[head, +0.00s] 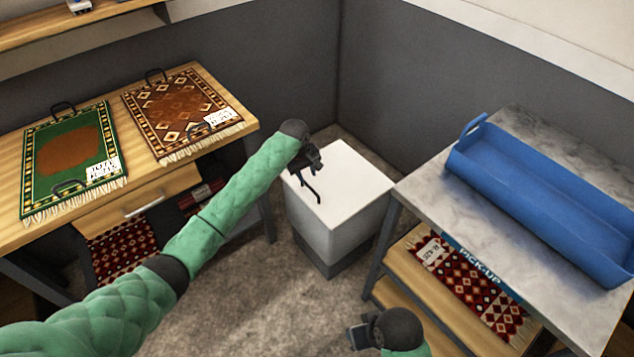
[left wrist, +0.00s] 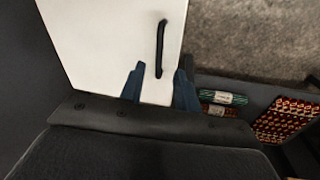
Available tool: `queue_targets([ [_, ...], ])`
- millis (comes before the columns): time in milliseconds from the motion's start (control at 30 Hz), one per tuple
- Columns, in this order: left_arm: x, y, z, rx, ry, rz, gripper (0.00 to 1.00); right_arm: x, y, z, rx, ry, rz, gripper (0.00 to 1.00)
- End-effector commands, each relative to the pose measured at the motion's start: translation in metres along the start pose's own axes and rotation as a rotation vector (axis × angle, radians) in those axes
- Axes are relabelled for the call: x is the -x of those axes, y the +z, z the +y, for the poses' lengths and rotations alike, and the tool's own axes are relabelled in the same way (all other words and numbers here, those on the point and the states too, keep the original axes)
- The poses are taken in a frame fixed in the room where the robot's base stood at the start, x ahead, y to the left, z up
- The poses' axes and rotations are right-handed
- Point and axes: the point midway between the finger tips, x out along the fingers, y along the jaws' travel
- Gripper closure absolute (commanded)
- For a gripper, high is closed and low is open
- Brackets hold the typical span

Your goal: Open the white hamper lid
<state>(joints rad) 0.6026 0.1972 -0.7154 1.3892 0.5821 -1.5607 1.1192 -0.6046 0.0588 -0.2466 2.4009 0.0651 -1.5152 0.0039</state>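The white hamper (head: 338,240) stands in the corner between two tables, its flat white lid (head: 350,180) down. A black bar handle (head: 308,187) is on the lid. In the left wrist view the handle (left wrist: 160,48) lies just beyond my fingertips, roughly in line with the gap between them. My left gripper (head: 310,160) is over the lid's far-left part.
A wooden table (head: 70,213) at left bears a green rug (head: 105,140) and a brown rug (head: 150,90). A marble-topped table (head: 440,205) at right bears a long blue tray (head: 540,200), with a patterned rug (head: 470,295) on its lower shelf. Bare floor (head: 270,310) lies in front of the hamper.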

Motion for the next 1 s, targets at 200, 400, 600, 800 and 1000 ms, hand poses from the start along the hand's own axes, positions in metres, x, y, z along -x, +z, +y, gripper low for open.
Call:
queue_targets([
  [200, 0.000, 0.000, 0.001, 0.145, 0.006, 0.002, 0.67, 0.000, -0.002, 0.000, -0.001, 0.000, 0.008, 0.64],
  [400, -0.012, 0.000, 0.001, 0.165, 0.004, 0.002, 0.67, 0.003, -0.001, 0.001, -0.002, 0.003, 0.004, 0.64],
  [600, -0.040, 0.000, 0.002, 0.164, 0.004, 0.002, 0.67, 0.008, -0.001, 0.003, -0.005, 0.009, -0.005, 0.64],
  [800, -0.065, 0.000, 0.002, 0.163, 0.005, 0.002, 0.67, 0.011, 0.000, 0.005, -0.007, 0.014, -0.014, 0.64],
  [1000, -0.076, -0.001, 0.002, 0.162, 0.006, 0.003, 0.67, 0.012, 0.001, 0.006, -0.008, 0.016, -0.019, 0.64],
])
